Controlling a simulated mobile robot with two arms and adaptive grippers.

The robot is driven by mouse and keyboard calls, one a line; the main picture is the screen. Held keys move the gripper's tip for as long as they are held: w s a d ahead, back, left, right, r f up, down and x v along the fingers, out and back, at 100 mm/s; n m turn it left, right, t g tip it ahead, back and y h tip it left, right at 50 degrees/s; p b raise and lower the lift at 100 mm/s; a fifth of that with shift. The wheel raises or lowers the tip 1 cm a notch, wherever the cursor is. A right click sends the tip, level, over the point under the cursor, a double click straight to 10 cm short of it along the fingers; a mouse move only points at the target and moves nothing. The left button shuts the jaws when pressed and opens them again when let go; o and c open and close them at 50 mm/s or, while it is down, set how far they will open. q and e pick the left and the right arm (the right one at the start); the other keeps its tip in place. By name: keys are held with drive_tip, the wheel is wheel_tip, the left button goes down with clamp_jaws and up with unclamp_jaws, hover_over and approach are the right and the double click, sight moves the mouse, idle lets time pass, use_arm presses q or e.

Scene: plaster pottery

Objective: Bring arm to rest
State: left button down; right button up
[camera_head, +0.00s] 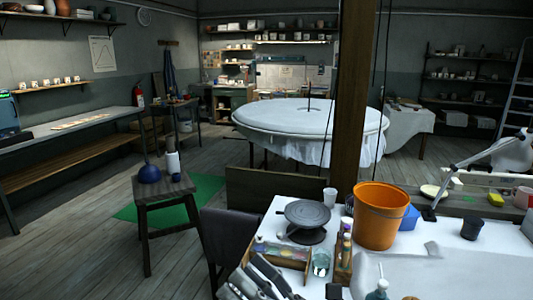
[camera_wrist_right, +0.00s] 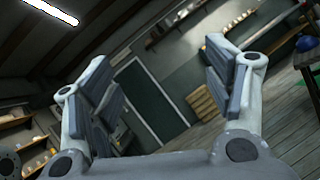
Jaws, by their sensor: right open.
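My right gripper (camera_head: 262,272) shows at the bottom of the head view, low in front of the worktable's near left corner. Its grey finger pads and pale links are partly cut off by the frame edge. In the right wrist view the gripper (camera_wrist_right: 160,68) is open, with its two fingers wide apart. Nothing is between them but the distant room, with a dark door (camera_wrist_right: 148,100) behind. My left gripper is in neither view.
Near the right gripper, the white worktable (camera_head: 462,262) carries a dark turntable (camera_head: 307,213), an orange bucket (camera_head: 380,217), a wooden tool box (camera_head: 280,258) and bottles. A wooden post (camera_head: 352,90) rises behind. A stool (camera_head: 165,188) holds a blue ball (camera_head: 150,174).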

drive_tip(key=w+d+f+m+t+h, duration=0.35)
drive_tip(key=d+m+h, duration=0.3)
drive_tip(key=m, duration=0.35)
drive_tip(key=w+d+f+m+t+h, duration=0.2)
drive_tip(key=d+m+t+h, duration=0.3)
drive_tip(key=m+h, duration=0.4)
drive_tip(key=d+f+m+g+h, duration=0.4)
drive_tip(key=d+f+m, duration=0.3)
drive_tip(key=f+m, duration=0.15)
drive_tip(key=s+d+f+m+g+h, duration=0.1)
drive_tip(key=s+d+f+m+g, duration=0.25)
drive_tip(key=s+f, duration=0.2)
drive_tip(key=s+d+f+m+g, duration=0.2)
drive_tip(key=s+f+m+g, duration=0.2)
drive_tip(key=f, duration=0.3)
drive_tip(key=s+f+m+g, duration=0.5)
drive_tip(key=s+f, duration=0.4)
drive_tip(key=s, duration=0.5)
wheel_tip(320, 180, down, 24)
drive_tip(key=s+n+g, duration=0.1)
drive_tip(key=g, duration=0.2)
drive_tip(key=s+d+f, duration=0.2)
drive_tip(key=s+f, duration=1.5)
drive_tip(key=shift+d+g+y, duration=0.2)
drive_tip(key=shift+g+y, duration=0.15)
drive_tip(key=shift+g, duration=0.05)
